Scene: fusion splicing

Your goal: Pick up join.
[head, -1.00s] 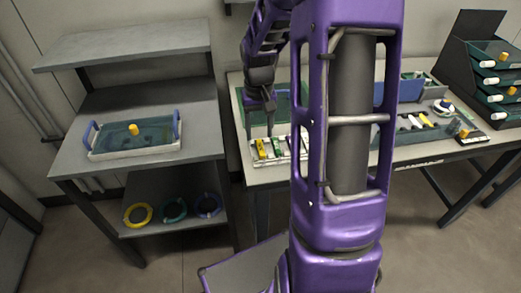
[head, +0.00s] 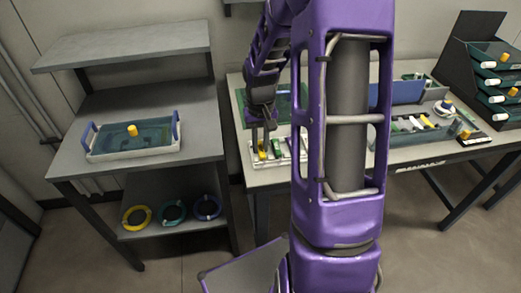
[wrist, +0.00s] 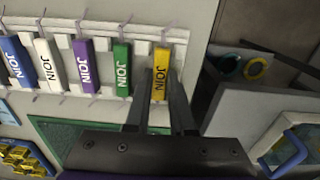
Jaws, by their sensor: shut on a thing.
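Several small bars printed JOIN sit side by side in a white rack (wrist: 110,25) in the wrist view: a blue one (wrist: 18,60), a white one (wrist: 48,63), a purple one (wrist: 85,64), a green one (wrist: 122,70) and a yellow one (wrist: 161,66). My gripper (wrist: 160,92) is shut on the yellow join, at the right end of the row. The yellow join still lines up with the rack; whether it is lifted cannot be told. In the head view my gripper (head: 261,143) is over the left end of the rack (head: 276,162).
A teal mat (head: 285,100) lies behind the rack. To the right stand a bin of coloured pieces (head: 380,165) and a stepped tray rack (head: 470,50). A grey shelf on the left holds a blue-handled tray (head: 165,150) and several coil rings (head: 172,212).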

